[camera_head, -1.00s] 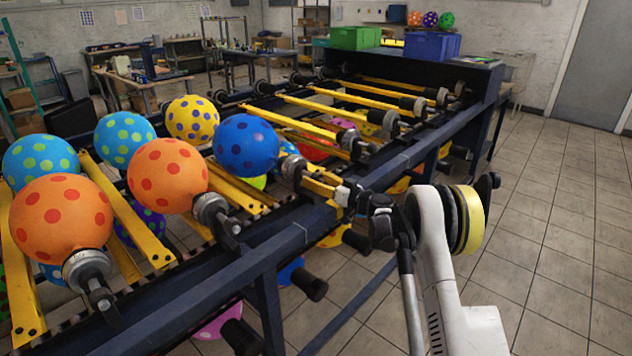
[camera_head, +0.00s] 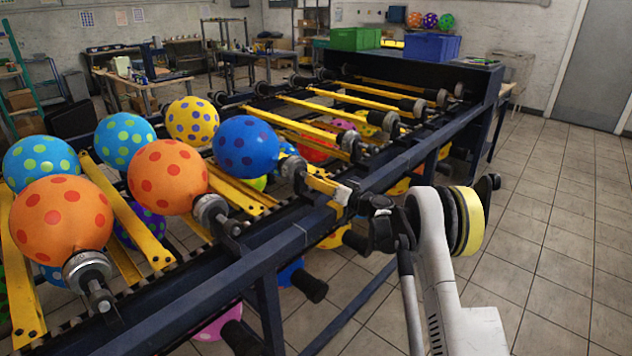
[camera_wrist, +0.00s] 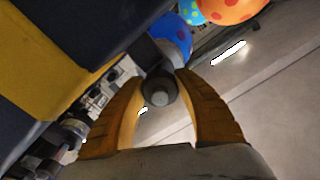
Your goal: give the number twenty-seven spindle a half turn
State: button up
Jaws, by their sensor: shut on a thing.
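A blue spotted balloon (camera_head: 246,146) sits on a spindle (camera_head: 291,167) with a grey hub at the near side of the machine. No number can be read on it. My gripper (camera_head: 318,184) reaches in from the right at this spindle. In the wrist view my gripper's two yellow fingers (camera_wrist: 160,100) stand on either side of the spindle's dark round end (camera_wrist: 158,91) and are shut on it. The blue balloon (camera_wrist: 170,36) shows just beyond. The contact itself is partly hidden in the head view.
Orange spotted balloons (camera_head: 168,177) (camera_head: 62,219) sit on neighbouring spindles to the left. The machine's dark blue rail (camera_head: 215,273) runs below my gripper. Bare yellow bars (camera_head: 335,109) lie beyond to the right. The tiled floor (camera_head: 560,225) at right is clear.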

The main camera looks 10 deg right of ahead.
jog(key=m, duration=1.1)
jog(key=shift+m, duration=1.6)
jog(key=shift+r, duration=0.1)
jog(key=o, duration=1.2)
jog(key=shift+a, duration=0.1)
jog(key=v, duration=1.2)
